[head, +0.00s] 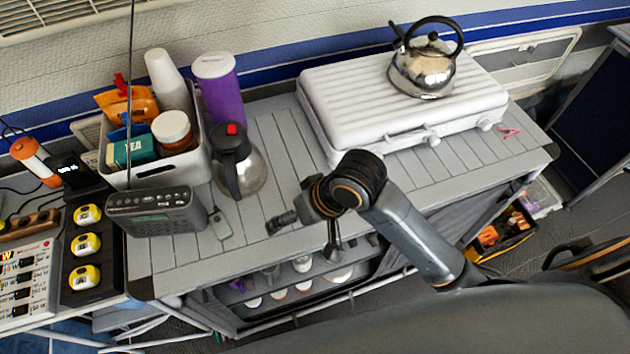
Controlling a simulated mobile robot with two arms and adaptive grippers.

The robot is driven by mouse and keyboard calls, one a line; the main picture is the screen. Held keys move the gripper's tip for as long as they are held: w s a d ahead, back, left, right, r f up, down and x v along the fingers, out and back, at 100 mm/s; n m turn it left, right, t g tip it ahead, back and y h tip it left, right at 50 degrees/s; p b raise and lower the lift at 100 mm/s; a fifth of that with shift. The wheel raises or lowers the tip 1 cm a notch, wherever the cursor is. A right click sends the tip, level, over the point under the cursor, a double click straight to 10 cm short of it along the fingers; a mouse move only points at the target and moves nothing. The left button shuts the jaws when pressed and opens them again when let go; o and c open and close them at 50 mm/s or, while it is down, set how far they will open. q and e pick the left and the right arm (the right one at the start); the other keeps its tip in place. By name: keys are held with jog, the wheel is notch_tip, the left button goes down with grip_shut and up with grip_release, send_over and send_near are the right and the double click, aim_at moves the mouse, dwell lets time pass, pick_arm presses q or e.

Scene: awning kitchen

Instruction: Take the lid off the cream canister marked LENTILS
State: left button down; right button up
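I see no cream canister with a readable LENTILS mark in the head view. Several pale round tops (303,264) show on the shelf under the grey slatted counter (170,255). They are partly hidden by the counter and my arm, and no lettering on them can be read. My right gripper (304,240) is over the counter's front edge, above and in front of that shelf. Its fingers are spread apart with nothing between them. My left gripper is not in view.
A steel jug (240,170), a grey radio (155,210) and a filled bin (190,168) stand at the counter's left. A purple container (222,95) stands behind. A kettle (425,72) sits on a white case (345,110). The counter's middle is clear.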

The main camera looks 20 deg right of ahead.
jog(key=w+d+r+m+g+h, duration=0.1)
jog(key=w+d+r+m+h, duration=0.15)
jog(key=r, duration=0.45)
jog(key=w+d+r+m+g+h, duration=0.1)
jog(key=w+d+r+h, duration=0.15)
jog(key=r, duration=0.35)
jog(key=f, duration=0.2)
jog(key=w+f, duration=0.1)
jog(key=f, duration=0.2)
jog(key=d+f+p, duration=0.1)
jog(key=f, duration=0.2)
jog(key=shift+w+f, duration=0.1)
jog(key=shift+w, duration=0.25)
jog(key=f, duration=0.2)
jog(key=f+p, duration=0.1)
jog(key=f, duration=0.1)
jog(key=shift+w+d+f, duration=0.1)
jog(key=shift+w, duration=0.2)
jog(key=shift+f, duration=0.5)
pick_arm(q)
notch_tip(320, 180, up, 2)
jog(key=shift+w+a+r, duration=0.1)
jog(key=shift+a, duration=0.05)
pick_arm(e)
grip_shut()
